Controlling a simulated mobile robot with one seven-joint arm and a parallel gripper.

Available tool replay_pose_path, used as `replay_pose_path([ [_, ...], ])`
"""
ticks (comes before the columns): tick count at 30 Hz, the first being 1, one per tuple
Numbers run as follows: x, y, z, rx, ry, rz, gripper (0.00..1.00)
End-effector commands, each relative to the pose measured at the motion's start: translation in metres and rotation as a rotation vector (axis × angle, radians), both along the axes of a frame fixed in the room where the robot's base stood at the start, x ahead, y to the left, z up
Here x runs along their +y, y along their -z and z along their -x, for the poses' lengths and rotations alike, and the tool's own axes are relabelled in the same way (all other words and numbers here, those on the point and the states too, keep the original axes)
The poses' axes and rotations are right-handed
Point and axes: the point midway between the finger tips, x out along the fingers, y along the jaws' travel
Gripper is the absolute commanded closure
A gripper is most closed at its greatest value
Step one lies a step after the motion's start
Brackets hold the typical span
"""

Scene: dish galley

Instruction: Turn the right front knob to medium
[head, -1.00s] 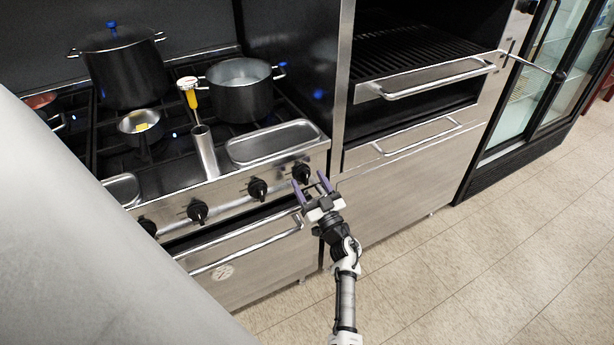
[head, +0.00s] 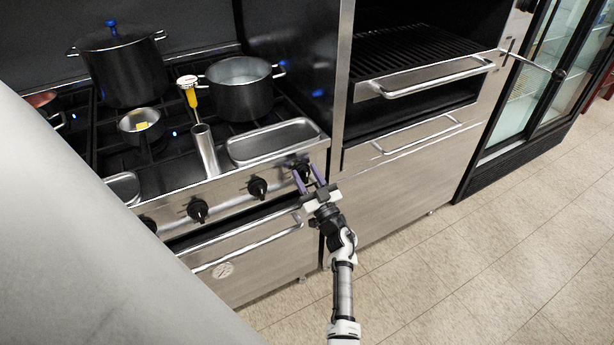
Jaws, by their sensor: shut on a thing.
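The stove's front panel carries a row of black knobs. The rightmost one, the right front knob (head: 303,171), is at the panel's right end, partly hidden by my gripper. My gripper (head: 307,179) has its purple fingers around this knob and is shut on it. The knob's pointer and its setting are too small and covered to read. A second knob (head: 257,188) sits to its left, clear of my gripper, and a third knob (head: 197,210) is further left.
An oven handle (head: 245,243) runs below the knobs, close to my arm. A grey pot (head: 241,98), a small pan (head: 141,128) and a tall dark pot (head: 123,72) stand on the stove. A broiler handle (head: 440,80) juts out at right. The floor is clear.

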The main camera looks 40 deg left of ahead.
Motion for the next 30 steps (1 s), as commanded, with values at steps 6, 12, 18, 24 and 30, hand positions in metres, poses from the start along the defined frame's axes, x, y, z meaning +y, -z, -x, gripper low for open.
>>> replay_pose_path([
  [6, 0.0004, 0.0021, 0.0001, -0.006, 0.001, 0.007, 0.8],
  [12, 0.0001, 0.0026, -0.0005, -0.06, 0.003, 0.03, 0.8],
  [18, 0.0002, 0.0031, 0.0001, -0.183, 0.003, 0.082, 0.8],
  [24, 0.0006, 0.0035, 0.0011, -0.353, 0.004, 0.154, 0.8],
  [30, 0.0011, 0.0043, 0.002, -0.529, 0.004, 0.227, 0.8],
])
